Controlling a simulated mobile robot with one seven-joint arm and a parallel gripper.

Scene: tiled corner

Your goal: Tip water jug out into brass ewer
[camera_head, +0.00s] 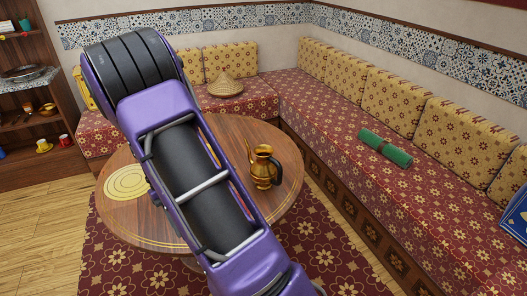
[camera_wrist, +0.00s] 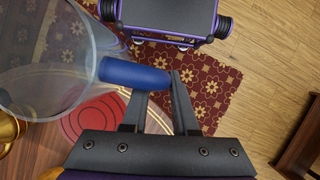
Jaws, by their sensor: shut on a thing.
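The water jug (camera_wrist: 45,65) is clear with a blue handle (camera_wrist: 135,73) and shows at the upper left of the wrist view. My gripper (camera_wrist: 157,82) is shut on the blue handle. I cannot tell the jug's tilt or its water level. The brass ewer (camera_head: 264,170) stands upright on the round wooden table (camera_head: 283,200), just right of my arm in the head view. A golden shape at the left edge of the wrist view (camera_wrist: 8,130), partly behind the jug, looks like the ewer. In the head view my arm hides the jug and the gripper.
A yellow round mat (camera_head: 127,182) lies on the table's left side. A red round mat (camera_wrist: 95,117) shows below the jug in the wrist view. A cushioned corner bench (camera_head: 330,130) borders the table, with a woven cone (camera_head: 225,87) and green roll (camera_head: 385,148) on it.

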